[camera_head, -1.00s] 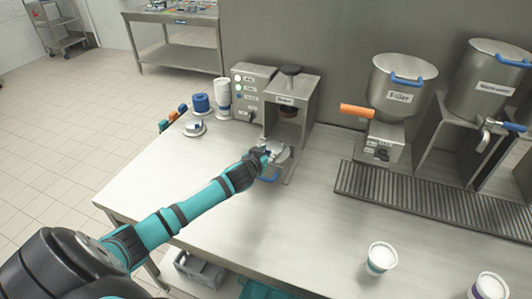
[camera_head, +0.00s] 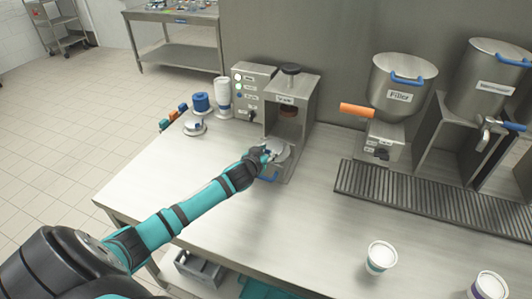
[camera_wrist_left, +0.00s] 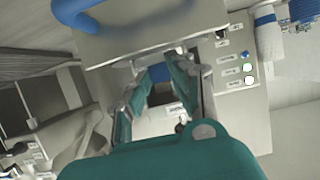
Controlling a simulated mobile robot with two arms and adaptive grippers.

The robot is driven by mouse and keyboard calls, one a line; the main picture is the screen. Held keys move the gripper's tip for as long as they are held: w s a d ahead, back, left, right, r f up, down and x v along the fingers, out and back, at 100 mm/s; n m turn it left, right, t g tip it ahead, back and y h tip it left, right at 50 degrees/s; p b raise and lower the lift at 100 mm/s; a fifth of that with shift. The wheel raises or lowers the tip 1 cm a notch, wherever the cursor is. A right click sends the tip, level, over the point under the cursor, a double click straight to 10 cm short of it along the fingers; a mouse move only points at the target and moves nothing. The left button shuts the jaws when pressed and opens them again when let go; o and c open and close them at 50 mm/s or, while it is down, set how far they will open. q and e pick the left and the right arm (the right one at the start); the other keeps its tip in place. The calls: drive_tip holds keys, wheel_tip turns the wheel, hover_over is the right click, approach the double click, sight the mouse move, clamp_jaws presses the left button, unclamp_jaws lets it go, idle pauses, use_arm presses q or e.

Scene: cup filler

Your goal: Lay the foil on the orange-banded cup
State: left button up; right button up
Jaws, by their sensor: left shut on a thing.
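My left gripper (camera_head: 269,154) is at the front opening of the metal sealer (camera_head: 297,121). It is shut on the edge of a pale round disc (camera_head: 280,150), which looks like the foil and lies over the sealer's lower part. In the left wrist view my left gripper (camera_wrist_left: 150,92) has its fingers a little apart; what lies between them is hard to make out. I see no orange-banded cup; whether one stands under the disc is hidden. My right gripper is not in view.
A blue handle (camera_head: 269,178) sits low on the sealer's front. A teal-banded white cup (camera_head: 381,257) and a second cup (camera_head: 489,287) stand at the table's front right. The filler (camera_head: 400,90) is to the right. The table (camera_head: 300,225) between is clear.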

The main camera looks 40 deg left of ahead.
use_arm(q)
drive_tip(key=o, duration=0.7)
drive_tip(key=shift+s, duration=0.1)
drive_tip(key=v, duration=1.1)
drive_tip(key=shift+s+d+r, duration=0.1)
drive_tip(key=shift+s+r, duration=0.1)
drive_tip(key=shift+s, duration=0.15)
